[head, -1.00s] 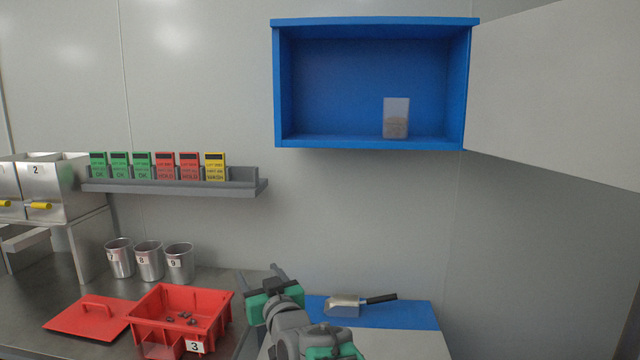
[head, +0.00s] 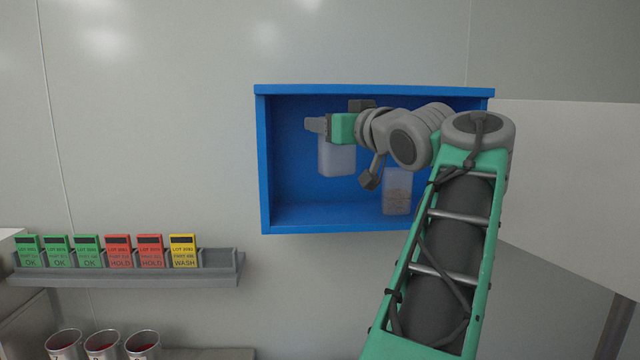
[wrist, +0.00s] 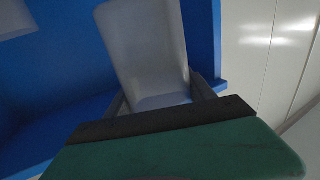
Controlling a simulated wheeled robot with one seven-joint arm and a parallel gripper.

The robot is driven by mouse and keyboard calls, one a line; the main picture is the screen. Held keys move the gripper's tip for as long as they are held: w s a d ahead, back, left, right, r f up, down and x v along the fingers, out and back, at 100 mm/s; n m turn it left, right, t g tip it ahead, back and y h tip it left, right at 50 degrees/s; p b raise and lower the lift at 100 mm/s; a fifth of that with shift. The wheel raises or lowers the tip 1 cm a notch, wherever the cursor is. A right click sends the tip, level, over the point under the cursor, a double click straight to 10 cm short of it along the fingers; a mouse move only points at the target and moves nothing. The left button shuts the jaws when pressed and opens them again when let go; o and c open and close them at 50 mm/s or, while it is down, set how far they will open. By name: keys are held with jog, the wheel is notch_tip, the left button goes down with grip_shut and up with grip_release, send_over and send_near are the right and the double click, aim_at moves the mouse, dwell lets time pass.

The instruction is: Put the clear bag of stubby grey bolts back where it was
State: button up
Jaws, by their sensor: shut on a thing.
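My gripper (head: 317,125) is inside the open blue wall cabinet (head: 262,165), toward its left half. It is shut on a clear, pale grey bag (head: 336,161), gripped near the top. The bag hangs upright, with its bottom above the cabinet floor. Bolts cannot be made out in it. In the wrist view the bag (wrist: 145,45) sits between the fingers of my gripper (wrist: 160,98). A second clear bag (head: 397,192) with brownish contents stands on the cabinet floor to the right, partly below my wrist.
The cabinet door (head: 570,180) stands open to the right. A grey rack (head: 130,277) with green, red and yellow cards is on the wall at lower left. Metal cups (head: 102,345) stand below it. The cabinet floor at left is clear.

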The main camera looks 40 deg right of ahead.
jog(key=w+d+f+p, duration=0.1)
jog(key=w+d+f, duration=0.1)
jog(key=w+f, duration=0.1)
jog(key=w+d+f+p, duration=0.1)
jog(key=w+d+f, duration=0.2)
jog(key=f, duration=0.2)
jog(key=w+d+f+p, duration=0.1)
jog(key=w+d+f, duration=0.2)
jog(key=f, duration=0.1)
jog(key=shift+w+d+f+p, duration=0.15)
jog(key=shift+w+f+p, duration=0.05)
jog(key=shift+f+p, duration=0.1)
jog(key=shift+a, duration=0.2)
jog(key=shift+s+f+b, duration=0.15)
jog(key=shift+b, duration=0.15)
jog(key=o, duration=1.7)
jog(key=shift+d, duration=0.1)
jog(key=shift+c, duration=0.2)
